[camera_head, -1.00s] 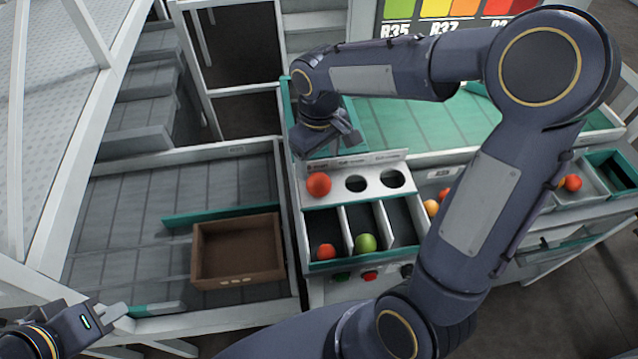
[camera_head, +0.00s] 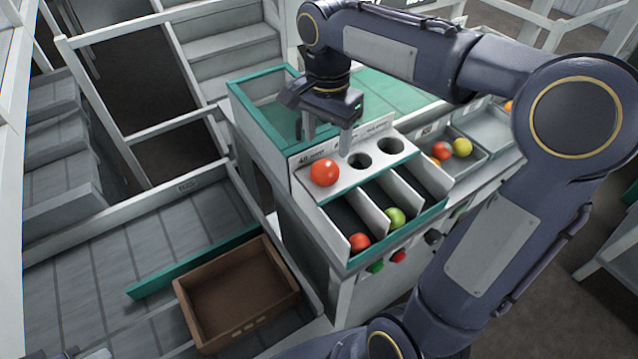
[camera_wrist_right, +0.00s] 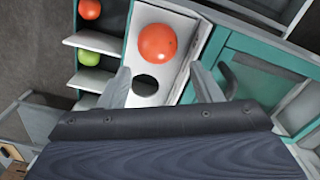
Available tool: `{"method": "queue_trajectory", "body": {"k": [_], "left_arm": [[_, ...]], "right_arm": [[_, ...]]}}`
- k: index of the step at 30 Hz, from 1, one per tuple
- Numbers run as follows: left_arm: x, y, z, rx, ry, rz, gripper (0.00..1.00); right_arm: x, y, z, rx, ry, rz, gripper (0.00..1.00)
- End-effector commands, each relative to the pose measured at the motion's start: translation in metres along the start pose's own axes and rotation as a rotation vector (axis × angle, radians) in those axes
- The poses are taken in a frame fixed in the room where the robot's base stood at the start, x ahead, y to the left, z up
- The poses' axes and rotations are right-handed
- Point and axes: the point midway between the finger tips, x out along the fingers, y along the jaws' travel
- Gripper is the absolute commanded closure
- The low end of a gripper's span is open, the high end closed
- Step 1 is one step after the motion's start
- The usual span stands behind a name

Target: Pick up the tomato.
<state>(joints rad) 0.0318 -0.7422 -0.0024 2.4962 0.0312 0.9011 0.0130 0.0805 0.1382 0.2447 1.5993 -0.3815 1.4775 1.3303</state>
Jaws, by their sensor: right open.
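A red tomato (camera_head: 325,173) sits on the leftmost hole of a white panel, above a row of bins. It also shows in the right wrist view (camera_wrist_right: 157,42), just beyond the fingertips. My right gripper (camera_head: 326,143) is open and empty, fingers pointing down, just behind and above the tomato. In the right wrist view its two fingers (camera_wrist_right: 160,74) stand apart, with an empty hole visible between them. My left gripper (camera_head: 95,354) barely shows at the bottom left edge; its jaws are cut off.
Below the panel, a red tomato (camera_head: 359,242) lies in the left bin and a green one (camera_head: 396,218) in the middle bin. A brown crate (camera_head: 228,290) stands at lower left. A teal-rimmed tray (camera_head: 262,84) lies behind the panel. More fruit (camera_head: 462,147) sits to the right.

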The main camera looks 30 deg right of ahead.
Motion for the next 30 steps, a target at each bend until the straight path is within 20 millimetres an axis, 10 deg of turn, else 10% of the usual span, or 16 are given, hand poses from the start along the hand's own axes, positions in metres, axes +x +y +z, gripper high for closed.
{"method": "queue_trajectory", "body": {"k": [16,25,30], "left_arm": [[0.001,-0.001,0.001,0.000,0.000,0.000,1.00],[0.001,-0.001,0.001,0.000,0.000,0.000,1.00],[0.001,-0.001,0.001,0.000,0.000,0.000,1.00]], "right_arm": [[0.068,0.002,0.010,0.002,-0.001,0.003,0.41],[0.074,0.002,0.010,0.001,0.000,0.000,0.41],[0.074,0.002,0.010,0.001,0.000,0.000,0.58]]}}
